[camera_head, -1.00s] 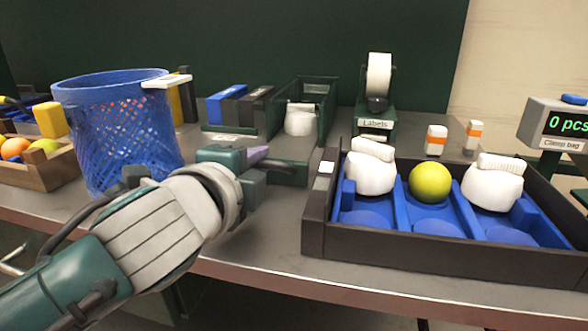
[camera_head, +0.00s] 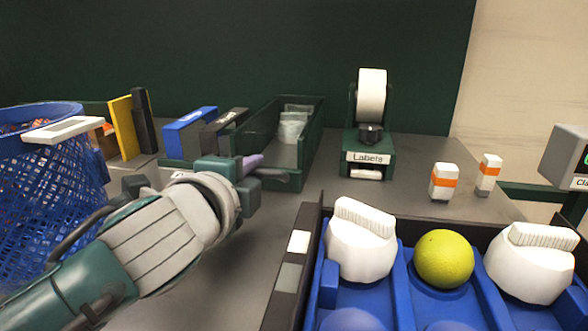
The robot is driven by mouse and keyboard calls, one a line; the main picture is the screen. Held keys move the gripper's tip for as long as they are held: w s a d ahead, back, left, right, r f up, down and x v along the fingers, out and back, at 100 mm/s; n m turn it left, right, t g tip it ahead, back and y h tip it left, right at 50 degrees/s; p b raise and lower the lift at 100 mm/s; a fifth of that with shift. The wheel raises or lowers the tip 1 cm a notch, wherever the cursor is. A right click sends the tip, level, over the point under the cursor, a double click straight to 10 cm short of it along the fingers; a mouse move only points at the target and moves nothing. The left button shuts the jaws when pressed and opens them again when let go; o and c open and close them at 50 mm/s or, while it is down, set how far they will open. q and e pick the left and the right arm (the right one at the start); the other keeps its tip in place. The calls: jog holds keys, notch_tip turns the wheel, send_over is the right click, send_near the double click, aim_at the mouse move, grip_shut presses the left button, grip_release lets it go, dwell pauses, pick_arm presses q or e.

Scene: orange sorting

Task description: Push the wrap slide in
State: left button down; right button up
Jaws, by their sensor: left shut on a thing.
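The wrap slide appears to be the long dark green tray (camera_head: 313,140), left of the label holder, with pale translucent wraps (camera_head: 292,124) inside towards its back. My left gripper (camera_head: 254,172) is at the tray's near end, by a small dark green front piece. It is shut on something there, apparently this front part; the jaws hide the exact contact. A purple piece shows at the fingers. My right gripper is not in view.
A blue mesh basket (camera_head: 40,190) stands left, close to my left arm. Orange-banded white blocks (camera_head: 444,181) stand right.

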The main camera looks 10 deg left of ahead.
pick_arm(q)
jog(key=shift+a+f, duration=0.1)
jog(key=shift+f, duration=0.15)
jog(key=c, duration=1.2)
grip_release()
jog(key=shift+c, duration=0.2)
jog(key=o, duration=0.4)
jog(key=shift+w+r, duration=0.15)
jog(key=shift+s+r, duration=0.2)
jog(key=p+v, duration=0.2)
jog(key=v, duration=0.7)
jog(key=shift+s+f, duration=0.1)
jog(key=shift+s, duration=0.2)
